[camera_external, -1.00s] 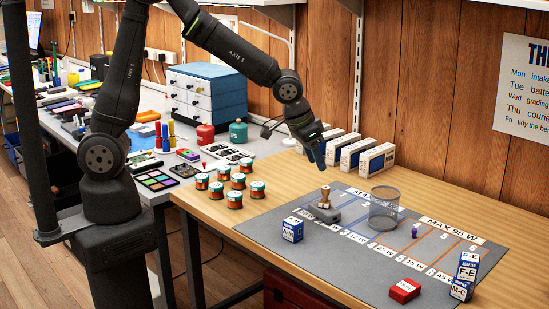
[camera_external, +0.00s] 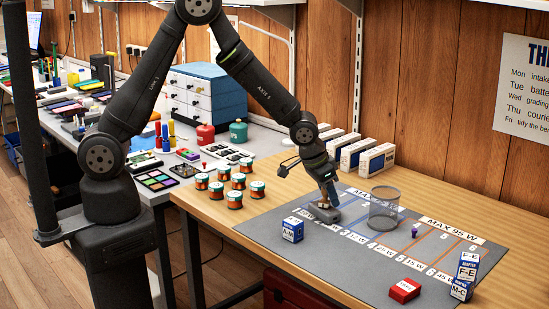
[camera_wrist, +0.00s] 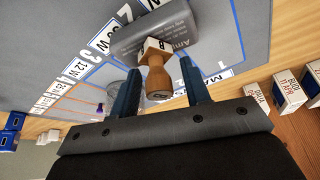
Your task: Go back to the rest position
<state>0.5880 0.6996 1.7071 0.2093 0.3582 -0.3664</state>
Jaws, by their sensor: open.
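My gripper (camera_external: 329,194) is low over the grey mat (camera_external: 275,236), pointing down. In the wrist view its two blue fingers (camera_wrist: 161,85) are open, one on each side of a wooden-handled stamp (camera_wrist: 157,83), with gaps beside the handle. The stamp stands on a rounded grey block (camera_wrist: 185,25) with lettering on its face, which also shows on the mat in the external view (camera_external: 326,215). In the external view the gripper mostly hides the stamp.
A wire mesh cup (camera_external: 384,210) stands just right of my gripper. A blue-white box (camera_external: 292,230), a red box (camera_external: 404,290) and stacked adapter boxes (camera_external: 467,268) are on the mat. Several spools (camera_external: 235,199) stand left. White boxes (camera_external: 376,160) line the back.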

